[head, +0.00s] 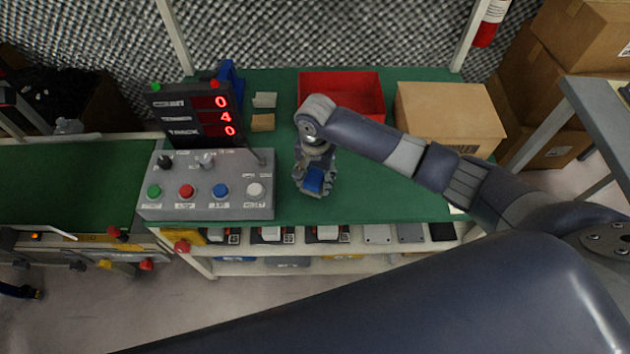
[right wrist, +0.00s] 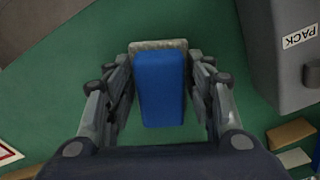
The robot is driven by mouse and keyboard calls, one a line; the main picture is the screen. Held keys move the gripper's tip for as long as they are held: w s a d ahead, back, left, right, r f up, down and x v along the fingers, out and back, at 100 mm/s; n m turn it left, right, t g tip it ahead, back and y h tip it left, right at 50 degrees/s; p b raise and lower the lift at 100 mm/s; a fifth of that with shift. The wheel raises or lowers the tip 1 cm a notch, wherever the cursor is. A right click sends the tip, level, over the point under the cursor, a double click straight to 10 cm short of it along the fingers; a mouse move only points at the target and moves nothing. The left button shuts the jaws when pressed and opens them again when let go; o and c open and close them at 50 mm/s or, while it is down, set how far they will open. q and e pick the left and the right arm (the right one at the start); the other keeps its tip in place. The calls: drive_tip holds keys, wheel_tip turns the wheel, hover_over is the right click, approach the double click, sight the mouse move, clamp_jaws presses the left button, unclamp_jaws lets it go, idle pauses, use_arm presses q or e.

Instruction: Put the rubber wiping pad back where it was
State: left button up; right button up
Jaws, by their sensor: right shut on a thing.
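The wiping pad, a blue block (head: 315,181) with a pale, greyish-beige edge, is in my right gripper (head: 314,188) over the front middle of the green bench top. In the right wrist view the blue pad (right wrist: 160,88) lies between the two fingers of the right gripper (right wrist: 160,95), which are shut on its sides. The pale edge shows at its far end. I cannot tell if its underside touches the bench. My left gripper is not in view.
A grey control box (head: 206,205) with buttons stands left of the gripper, a display (head: 190,115) behind it. A red bin (head: 341,80) and cardboard box (head: 450,110) stand at the back. Small brown (head: 262,122) and grey (head: 264,100) blocks lie behind the control box.

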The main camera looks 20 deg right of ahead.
sight(315, 178)
drive_tip(key=shift+f, duration=0.85)
drive_tip(key=o, duration=1)
drive_tip(key=shift+f, duration=0.15)
drive_tip(key=shift+o, duration=0.2)
wheel_tip(315, 178, up, 12)
drive_tip(key=shift+s+r+p, duration=0.1)
drive_tip(key=shift+r+p, duration=0.05)
drive_tip(key=shift+p, duration=0.55)
